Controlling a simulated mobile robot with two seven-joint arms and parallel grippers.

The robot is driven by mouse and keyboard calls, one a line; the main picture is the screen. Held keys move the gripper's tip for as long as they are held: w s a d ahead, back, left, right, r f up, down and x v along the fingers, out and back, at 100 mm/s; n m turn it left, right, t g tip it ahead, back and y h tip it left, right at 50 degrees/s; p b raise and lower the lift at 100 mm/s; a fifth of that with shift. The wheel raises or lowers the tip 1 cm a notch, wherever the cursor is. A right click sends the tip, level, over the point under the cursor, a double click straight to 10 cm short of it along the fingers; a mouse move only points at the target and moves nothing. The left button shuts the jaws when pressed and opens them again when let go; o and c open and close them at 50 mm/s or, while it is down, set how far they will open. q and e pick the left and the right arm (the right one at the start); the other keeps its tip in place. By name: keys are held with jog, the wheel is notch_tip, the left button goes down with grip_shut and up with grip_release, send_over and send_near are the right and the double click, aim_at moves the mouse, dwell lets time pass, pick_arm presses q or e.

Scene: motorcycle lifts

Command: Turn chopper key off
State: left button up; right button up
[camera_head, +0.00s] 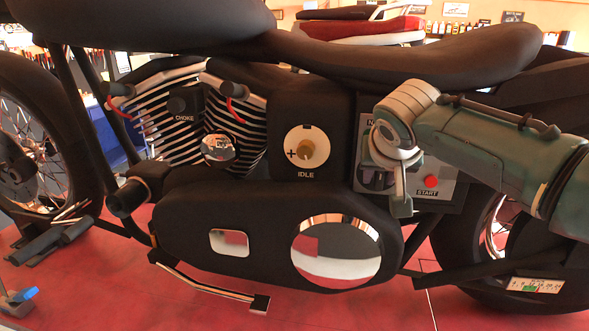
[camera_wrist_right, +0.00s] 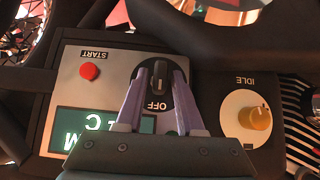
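The chopper's key switch (camera_wrist_right: 160,78) is a dark knob on a round black dial, with OFF printed on the dial, in the right wrist view. My right gripper (camera_wrist_right: 160,74) is open, its two purple fingers on either side of the knob with gaps showing. I cannot tell whether either finger touches it. In the head view my right gripper (camera_head: 390,180) is in front of the grey control panel (camera_head: 447,190) and hides the key.
The red START button (camera_head: 431,181) is close beside my right gripper. A green-lit display (camera_wrist_right: 82,128) is on the same panel. The IDLE knob (camera_head: 306,150) and CHOKE knob (camera_head: 181,104) are to the left. The black seat (camera_head: 400,62) overhangs the panel.

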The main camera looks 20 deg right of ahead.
jog(key=shift+o, duration=0.8)
jog(key=shift+r, duration=0.1)
jog(key=shift+s+a+r, duration=0.1)
jog(key=shift+s+r, duration=0.1)
jog(key=v, duration=0.9)
jog(key=s+a+f+n+g+y, duration=0.1)
jog(key=s+a+f+n+y, duration=0.15)
jog(key=s+f, duration=0.35)
jog(key=s+a+f+n+g+y, duration=0.15)
jog(key=s+a+f, duration=0.25)
jog(key=s, duration=0.4)
jog(key=s+a+f+n+g+y, duration=0.1)
jog(key=s+a+n, duration=0.1)
jog(key=s, duration=0.5)
jog(key=s+a+n+g, duration=0.1)
jog(key=s+a+n, duration=0.1)
jog(key=s, duration=0.5)
notch_tip(320, 180, up, 19)
jog(key=p, duration=1.9)
